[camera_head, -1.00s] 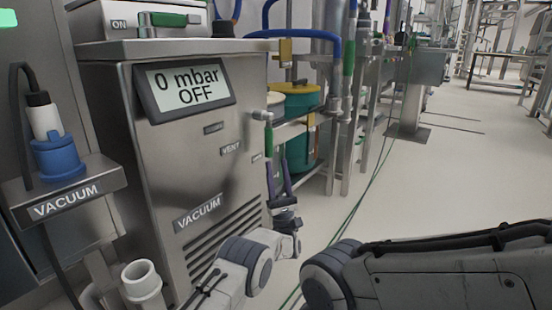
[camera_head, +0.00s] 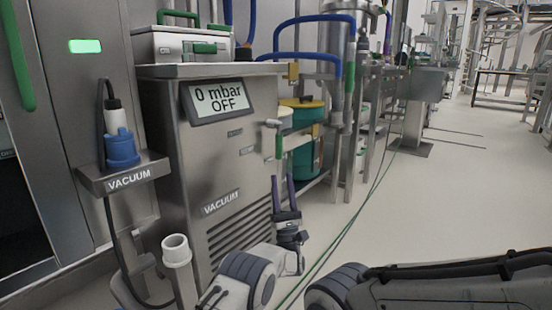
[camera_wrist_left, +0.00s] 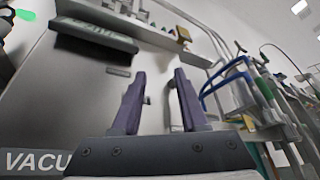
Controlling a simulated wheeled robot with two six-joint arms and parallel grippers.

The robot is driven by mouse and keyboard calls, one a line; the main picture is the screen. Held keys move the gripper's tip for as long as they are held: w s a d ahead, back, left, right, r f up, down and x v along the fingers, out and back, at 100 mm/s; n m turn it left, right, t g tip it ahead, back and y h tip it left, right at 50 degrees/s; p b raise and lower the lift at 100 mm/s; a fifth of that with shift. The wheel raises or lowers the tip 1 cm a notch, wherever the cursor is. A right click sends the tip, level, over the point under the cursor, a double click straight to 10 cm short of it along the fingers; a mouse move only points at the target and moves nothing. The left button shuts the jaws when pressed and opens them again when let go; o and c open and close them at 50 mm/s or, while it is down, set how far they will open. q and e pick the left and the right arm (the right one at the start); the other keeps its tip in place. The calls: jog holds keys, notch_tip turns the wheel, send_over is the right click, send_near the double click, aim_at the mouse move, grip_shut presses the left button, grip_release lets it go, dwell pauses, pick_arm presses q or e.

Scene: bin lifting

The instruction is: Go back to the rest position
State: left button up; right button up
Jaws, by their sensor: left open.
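My left gripper (camera_head: 284,186) points upward in front of the right side of the steel vacuum cabinet (camera_head: 178,150). Its two purple fingers stand apart with nothing between them. The left wrist view also shows the open left gripper (camera_wrist_left: 158,98), with the cabinet's steel front (camera_wrist_left: 75,90) behind it. My right arm shows as a dark grey link at the bottom right of the head view. The right gripper is out of the picture.
A VACUUM shelf (camera_head: 125,178) with a blue plug (camera_head: 121,150) is at left. A white pipe (camera_head: 176,250) stands below. Several green and yellow drums (camera_head: 303,150) and pipe frames are behind my gripper. Thin green cables (camera_head: 350,228) cross the floor. Open floor (camera_head: 470,190) lies at right.

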pick_arm(q)
jog(key=w+d+r+m+g+h+p, duration=0.25)
jog(key=d+r+m+g+h, duration=0.2)
jog(key=r+m+h, duration=0.35)
jog(key=w+d+r+m+g+h+p, duration=0.2)
jog(key=d+r+m+g+h+p, duration=0.15)
jog(key=d+m+h, duration=0.5)
jog(key=s+r+m+g+p, duration=0.2)
jog(key=s+m+g+p, duration=0.5)
jog(key=m, duration=0.4)
jog(key=s+a+m+g+y+p, duration=0.2)
jog(key=s+a+m+g+p, duration=0.35)
jog(key=s, duration=0.95)
jog(key=s+a+m+g+y+p, duration=0.3)
jog(key=s+a+m, duration=0.4)
jog(key=s, duration=0.8)
jog(key=s+a+m+g+y+p, duration=0.25)
jog(key=s+a+m+g, duration=0.35)
jog(key=s, duration=0.9)
notch_tip(320, 180, up, 35)
jog(key=p, duration=3.6)
jog(key=shift+w+a+r+n+h, duration=0.2)
jog(key=shift+a+n+h, duration=0.1)
jog(key=shift+a, duration=0.15)
